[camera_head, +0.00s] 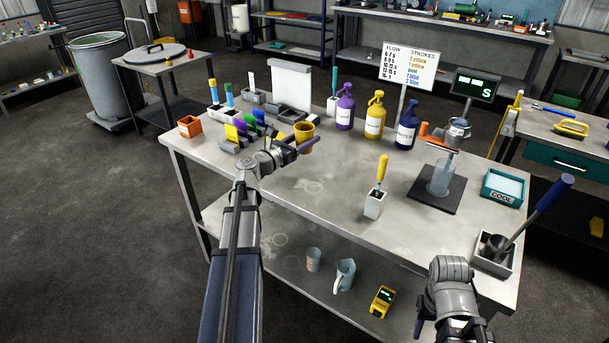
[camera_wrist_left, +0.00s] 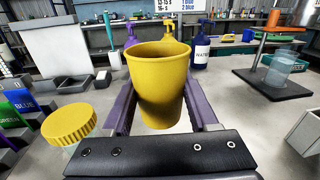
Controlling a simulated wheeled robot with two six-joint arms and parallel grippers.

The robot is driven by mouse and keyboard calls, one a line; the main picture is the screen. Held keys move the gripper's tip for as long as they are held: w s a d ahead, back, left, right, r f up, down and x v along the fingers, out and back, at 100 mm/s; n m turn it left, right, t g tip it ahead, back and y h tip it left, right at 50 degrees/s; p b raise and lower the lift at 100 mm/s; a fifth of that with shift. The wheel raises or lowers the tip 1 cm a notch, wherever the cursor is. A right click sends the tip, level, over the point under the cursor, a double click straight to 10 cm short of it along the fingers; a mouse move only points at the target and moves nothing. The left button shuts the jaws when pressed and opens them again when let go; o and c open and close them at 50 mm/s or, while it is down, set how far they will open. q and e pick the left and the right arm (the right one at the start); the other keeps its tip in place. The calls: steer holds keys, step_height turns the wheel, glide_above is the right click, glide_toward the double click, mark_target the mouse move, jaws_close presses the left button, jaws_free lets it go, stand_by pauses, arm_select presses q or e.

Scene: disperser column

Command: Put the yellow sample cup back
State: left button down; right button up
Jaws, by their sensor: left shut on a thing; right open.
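The yellow sample cup (camera_head: 304,138) is upright above the middle-left of the grey table. It also shows large in the left wrist view (camera_wrist_left: 158,85), with its open rim up. My left gripper (camera_head: 296,147) is shut on it, with purple fingers at both sides. The cup's gap to the tabletop is hard to tell. A grey holder (camera_head: 232,147) with yellow, purple, green and blue cards stands to the left of the cup. My right gripper (camera_head: 447,328) is low at the front right, open, and partly cut off by the frame.
A jar with a ridged yellow lid (camera_wrist_left: 68,123) is close left of the cup. An orange box (camera_head: 190,126) stands at the left corner. Purple, yellow and blue bottles (camera_head: 375,117) stand behind.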

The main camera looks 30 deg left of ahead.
arm_select(q)
step_height(320, 180, down, 6)
steer(key=b, duration=0.5)
steer(key=shift+b, duration=0.3)
steer(key=shift+f, duration=0.1)
step_height(320, 180, down, 4)
steer(key=b, duration=0.3)
steer(key=shift+r+b, duration=0.25)
steer(key=shift+b, duration=0.1)
steer(key=shift+f, duration=0.15)
steer(key=shift+c, duration=0.8)
jaws_free()
